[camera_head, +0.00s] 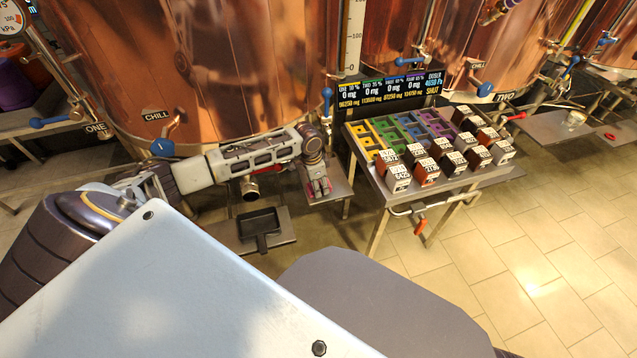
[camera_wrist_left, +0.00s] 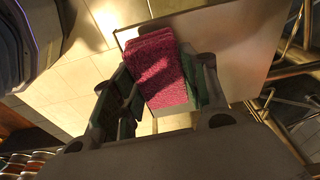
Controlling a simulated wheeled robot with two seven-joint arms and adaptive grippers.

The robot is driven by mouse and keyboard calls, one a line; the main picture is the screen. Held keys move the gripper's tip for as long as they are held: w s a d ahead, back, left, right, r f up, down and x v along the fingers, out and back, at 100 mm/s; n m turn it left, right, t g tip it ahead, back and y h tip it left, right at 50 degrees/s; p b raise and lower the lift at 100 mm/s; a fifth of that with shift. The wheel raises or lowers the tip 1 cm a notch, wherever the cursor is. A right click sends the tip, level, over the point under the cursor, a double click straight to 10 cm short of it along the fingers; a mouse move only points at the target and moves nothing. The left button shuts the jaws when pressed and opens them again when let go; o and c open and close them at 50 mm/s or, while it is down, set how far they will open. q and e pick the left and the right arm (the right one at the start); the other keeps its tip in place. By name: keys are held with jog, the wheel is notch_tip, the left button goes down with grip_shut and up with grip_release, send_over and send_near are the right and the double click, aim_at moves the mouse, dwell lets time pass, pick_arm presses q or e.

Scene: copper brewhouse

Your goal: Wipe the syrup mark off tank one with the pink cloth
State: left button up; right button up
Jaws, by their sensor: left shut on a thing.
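Tank one (camera_head: 215,65) is the big copper tank at the left of the head view, with the plate "ONE" (camera_head: 96,127) beside it. My left gripper (camera_head: 319,188) points down in front of its lower right side, over a small shelf (camera_head: 340,190). It is shut on the pink cloth (camera_wrist_left: 158,72), which shows folded between the green-padded fingers in the wrist view. I cannot tell whether the cloth touches the shelf. I make out no syrup mark on the visible copper; my arm hides part of the tank's lower front. My right gripper is out of view.
A rack table (camera_head: 385,207) with coloured slots and several labelled blocks stands right of my left gripper. A black pan (camera_head: 259,223) sits on a low stand. Blue-handled valves (camera_head: 162,147) stick out from tank one. Tiled floor (camera_head: 530,240) is clear at lower right.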

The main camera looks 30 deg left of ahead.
pick_arm(q)
jog(key=shift+f, duration=0.65)
jog(key=o, duration=1)
jog(key=shift+r, duration=0.1)
jog(key=shift+f+p, duration=0.35)
jog(key=shift+p, duration=0.1)
jog(key=c, duration=1.1)
jog(key=shift+c, duration=0.5)
